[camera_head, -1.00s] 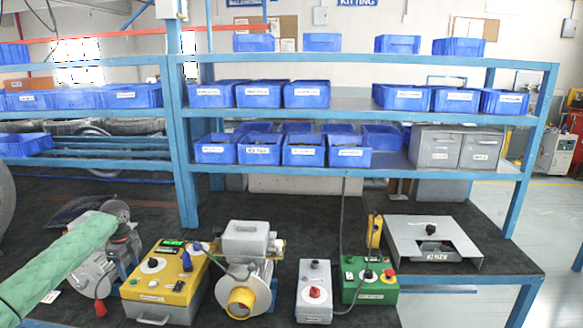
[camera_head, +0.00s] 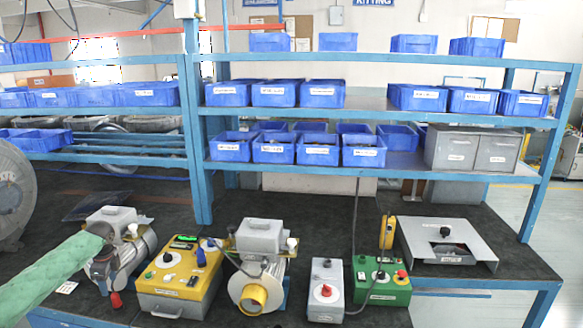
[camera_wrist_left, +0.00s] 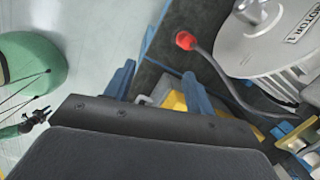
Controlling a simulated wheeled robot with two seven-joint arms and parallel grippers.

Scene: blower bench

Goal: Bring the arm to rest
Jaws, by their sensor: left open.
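My left arm, in a green sleeve (camera_head: 55,268), reaches in from the left in the head view. Its gripper (camera_head: 104,262) is at the left blower (camera_head: 132,250), overlapping it in the picture; I cannot tell whether they touch. In the left wrist view the two blue fingers (camera_wrist_left: 158,88) are spread apart with nothing between them. A grey motor housing (camera_wrist_left: 270,45), labelled MOTOR 1, is at the upper right there, with a red-tipped cable (camera_wrist_left: 184,40). My right gripper is not in view.
A yellow control box (camera_head: 180,288), a second blower with a yellow port (camera_head: 262,275), a grey box (camera_head: 326,288), a green box (camera_head: 381,284) and a grey fixture (camera_head: 447,240) stand along the dark bench. A blue shelf (camera_head: 370,180) with bins is behind.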

